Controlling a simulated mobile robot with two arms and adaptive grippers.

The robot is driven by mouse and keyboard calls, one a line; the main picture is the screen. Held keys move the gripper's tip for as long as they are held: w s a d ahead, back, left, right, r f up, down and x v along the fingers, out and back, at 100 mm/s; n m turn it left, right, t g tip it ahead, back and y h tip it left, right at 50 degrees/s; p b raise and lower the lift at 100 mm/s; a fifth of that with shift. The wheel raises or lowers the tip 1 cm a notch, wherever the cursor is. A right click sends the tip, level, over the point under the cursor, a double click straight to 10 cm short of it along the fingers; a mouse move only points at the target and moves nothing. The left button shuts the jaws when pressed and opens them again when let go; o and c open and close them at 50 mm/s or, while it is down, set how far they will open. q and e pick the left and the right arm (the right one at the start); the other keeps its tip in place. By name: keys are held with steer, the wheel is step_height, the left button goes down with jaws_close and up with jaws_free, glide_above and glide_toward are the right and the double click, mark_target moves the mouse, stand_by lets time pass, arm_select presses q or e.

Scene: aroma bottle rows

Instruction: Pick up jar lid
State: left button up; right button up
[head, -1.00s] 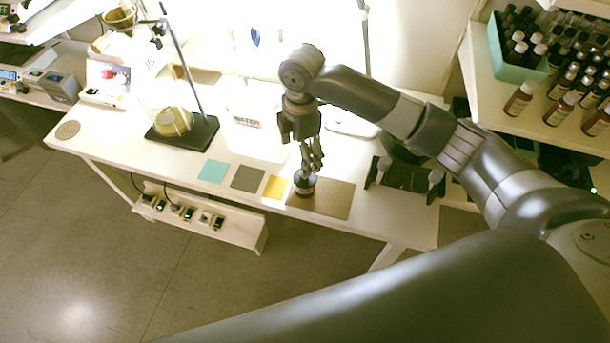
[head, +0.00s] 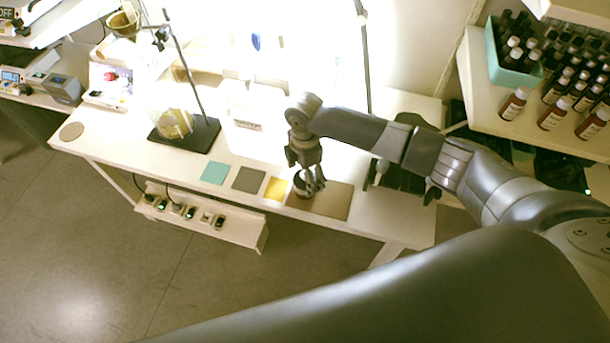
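A small dark jar (head: 299,189) stands at the left end of a brown mat (head: 330,201) near the front edge of the white table. Its lid is mostly hidden by my fingers and cannot be told apart from the jar. My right gripper (head: 310,187) points down from above, with its fingers at the jar's top and right side. Whether the fingers are closed on the lid or only around it cannot be seen. My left gripper is not in view.
Teal (head: 214,173), grey (head: 249,179) and yellow (head: 276,188) squares lie left of the jar. A dark stand base (head: 200,138) with a flask (head: 174,124) is further left. A dark rack (head: 400,178) is on the right. Bottles (head: 553,114) fill the right shelf.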

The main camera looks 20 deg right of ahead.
steer(key=c, duration=1.1)
steer(key=shift+o, duration=0.2)
